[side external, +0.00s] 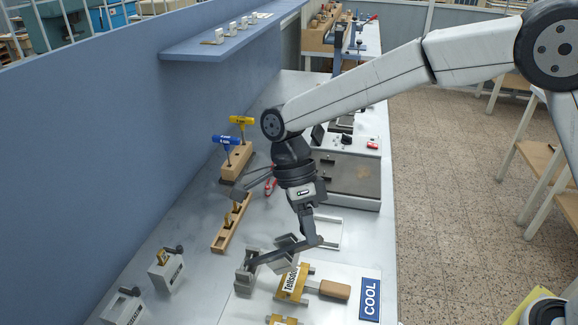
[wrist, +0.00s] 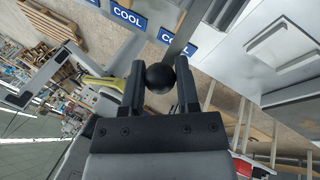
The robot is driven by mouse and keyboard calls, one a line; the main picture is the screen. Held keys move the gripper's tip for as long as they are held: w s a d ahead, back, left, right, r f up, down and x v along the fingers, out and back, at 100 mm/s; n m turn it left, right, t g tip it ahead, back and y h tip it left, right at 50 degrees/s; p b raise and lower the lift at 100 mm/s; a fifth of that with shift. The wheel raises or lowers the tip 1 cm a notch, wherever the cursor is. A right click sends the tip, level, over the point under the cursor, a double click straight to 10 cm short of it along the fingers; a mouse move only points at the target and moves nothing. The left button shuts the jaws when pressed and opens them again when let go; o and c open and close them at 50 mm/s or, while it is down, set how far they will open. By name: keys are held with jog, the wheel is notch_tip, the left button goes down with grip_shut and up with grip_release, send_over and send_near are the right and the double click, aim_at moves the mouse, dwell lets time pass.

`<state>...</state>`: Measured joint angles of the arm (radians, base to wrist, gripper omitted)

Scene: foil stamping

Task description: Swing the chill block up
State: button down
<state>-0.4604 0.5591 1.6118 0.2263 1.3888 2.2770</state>
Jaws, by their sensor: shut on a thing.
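My gripper (side external: 311,236) is shut on a black ball knob (wrist: 160,77) at the end of a dark lever bar (side external: 282,253). The knob sits between both fingers in the wrist view. In the side view the bar slopes down to the left from my gripper to a grey stand (side external: 246,274). A grey block (side external: 285,263), which looks like the chill block, is at the bar's middle, tilted and partly hidden by the bar. It is just behind a yellow lettered tool (side external: 293,283) with a wooden handle (side external: 334,290).
A blue COOL sign (side external: 370,299) lies to the right of the yellow tool. Another yellow piece (side external: 282,320) is at the bottom edge. Wooden racks (side external: 231,225) and grey holders (side external: 166,272) stand to the left. A flat plate machine (side external: 350,172) stands behind my gripper.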

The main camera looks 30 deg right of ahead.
jog(key=w+a+r, duration=0.3)
jog(key=w+a, duration=0.7)
jog(key=w, duration=0.1)
jog(key=shift+w+a, duration=0.2)
jog(key=shift+a, duration=0.2)
dwell(0.6)
jog(key=shift+a, duration=0.1)
dwell(0.5)
jog(key=shift+c, duration=1.9)
grip_release()
jog(key=shift+w, duration=0.1)
jog(key=shift+o, duration=0.2)
jog(key=shift+r, duration=0.15)
jog(key=shift+a+r, duration=0.1)
jog(key=shift+r, duration=0.05)
